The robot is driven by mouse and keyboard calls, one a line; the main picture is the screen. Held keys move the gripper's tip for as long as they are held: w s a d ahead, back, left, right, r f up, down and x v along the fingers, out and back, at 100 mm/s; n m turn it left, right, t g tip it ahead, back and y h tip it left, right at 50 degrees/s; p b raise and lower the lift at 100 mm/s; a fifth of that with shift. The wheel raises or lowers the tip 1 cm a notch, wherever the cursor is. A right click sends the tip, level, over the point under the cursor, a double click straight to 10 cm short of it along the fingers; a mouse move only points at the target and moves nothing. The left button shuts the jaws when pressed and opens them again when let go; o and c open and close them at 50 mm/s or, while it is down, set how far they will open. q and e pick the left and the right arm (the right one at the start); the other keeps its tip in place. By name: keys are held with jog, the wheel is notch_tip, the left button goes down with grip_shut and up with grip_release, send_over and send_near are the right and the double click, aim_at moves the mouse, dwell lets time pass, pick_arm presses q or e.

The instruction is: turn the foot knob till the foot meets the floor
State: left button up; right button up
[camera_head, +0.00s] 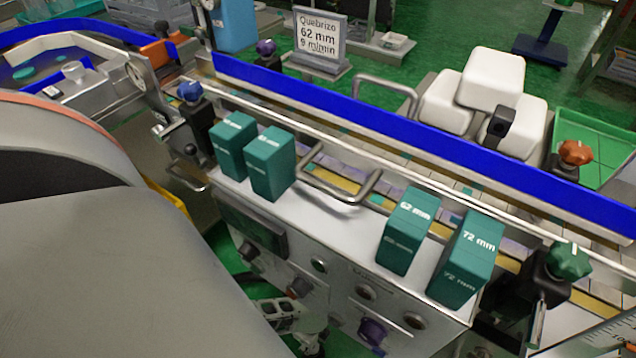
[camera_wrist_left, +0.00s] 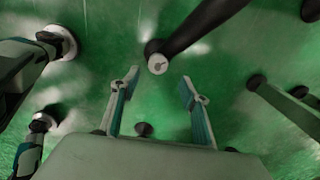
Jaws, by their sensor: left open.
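In the left wrist view my left gripper (camera_wrist_left: 160,80) is open and empty, its two fingers pointing at the green floor (camera_wrist_left: 235,45). A dark, slanted leg (camera_wrist_left: 200,25) comes in from the top and ends in a pale round end piece (camera_wrist_left: 157,64) with a dark centre. This end piece lies just beyond the fingertips, roughly between them in the picture. I cannot tell whether it is the foot knob, or whether it meets the floor. In the head view a grey gripper-like part (camera_head: 292,314), probably my left gripper, shows low beside the machine's front panel. My right gripper is not in view.
Other legs end in pale round pieces (camera_wrist_left: 57,42) at the left of the wrist view and a dark foot (camera_wrist_left: 257,82) at the right. In the head view, green blocks (camera_head: 270,165) stand on the machine (camera_head: 330,225); a purple knob (camera_head: 372,331) sticks out of its front.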

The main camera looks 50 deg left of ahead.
pick_arm(q)
jog(key=shift+s+f, duration=0.1)
jog(key=shift+f, duration=0.05)
jog(key=f+b, duration=0.2)
jog(key=f, duration=0.1)
jog(key=s+f+b, duration=0.1)
jog(key=f+b, duration=0.1)
jog(key=f, duration=0.1)
jog(key=shift+s+f, duration=0.1)
jog(key=shift+s, duration=0.05)
jog(key=shift+f, duration=0.35)
jog(key=shift+w+f+b, duration=0.35)
jog(key=shift+b, duration=0.05)
jog(key=shift+w, duration=0.25)
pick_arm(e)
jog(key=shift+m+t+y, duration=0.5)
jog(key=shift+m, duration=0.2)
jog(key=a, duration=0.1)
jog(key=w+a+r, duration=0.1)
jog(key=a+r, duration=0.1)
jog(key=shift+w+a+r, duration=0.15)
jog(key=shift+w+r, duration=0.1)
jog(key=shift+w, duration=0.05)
